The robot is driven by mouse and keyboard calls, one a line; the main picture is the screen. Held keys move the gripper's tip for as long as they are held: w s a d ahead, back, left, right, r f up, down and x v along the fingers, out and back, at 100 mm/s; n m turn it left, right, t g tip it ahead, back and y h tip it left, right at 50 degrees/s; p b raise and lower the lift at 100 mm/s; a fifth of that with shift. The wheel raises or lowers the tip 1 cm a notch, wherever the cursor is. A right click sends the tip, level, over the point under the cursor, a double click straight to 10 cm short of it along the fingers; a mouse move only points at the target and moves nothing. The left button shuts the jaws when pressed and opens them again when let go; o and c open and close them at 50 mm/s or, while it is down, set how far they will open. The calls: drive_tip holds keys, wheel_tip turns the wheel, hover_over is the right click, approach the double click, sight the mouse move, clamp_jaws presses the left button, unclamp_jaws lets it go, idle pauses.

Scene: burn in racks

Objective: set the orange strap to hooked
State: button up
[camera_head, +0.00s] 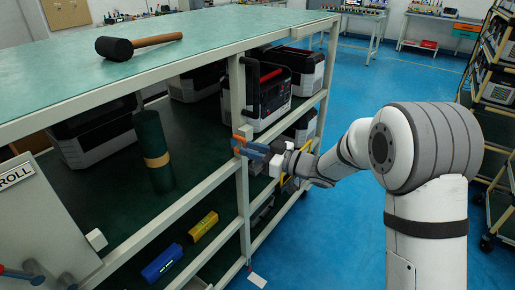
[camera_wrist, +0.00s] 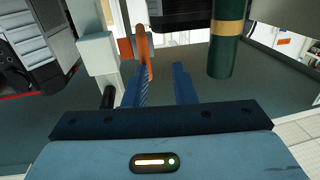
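The orange strap (camera_wrist: 142,48) hangs as a narrow upright piece beside a pale rack post (camera_wrist: 97,50) in the wrist view. In the head view a small orange part (camera_head: 238,139) shows at the post, just past my gripper. My gripper (camera_wrist: 162,82) has its two blue fingers apart with a gap between them. The strap's lower end is close to the left finger; I cannot tell if they touch. My gripper (camera_head: 252,149) is beside the post in the head view. Whether the strap is on a hook is not clear.
A green roll with a tan band (camera_head: 153,150) stands inside the rack. Black and grey units (camera_head: 270,95) sit on its shelf. A mallet (camera_head: 135,43) lies on the green top. Blue floor (camera_head: 345,95) is open to the right.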

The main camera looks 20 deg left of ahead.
drive_tip(key=d, duration=0.7)
drive_tip(key=shift+f, duration=0.4)
drive_tip(key=shift+d, duration=0.1)
idle(0.4)
drive_tip(key=d, duration=0.7)
drive_tip(key=shift+s+d+p, duration=0.25)
drive_tip(key=shift+d+p, duration=0.1)
drive_tip(key=shift+d, duration=0.05)
drive_tip(key=shift+o, duration=0.2)
drive_tip(key=shift+w, duration=0.1)
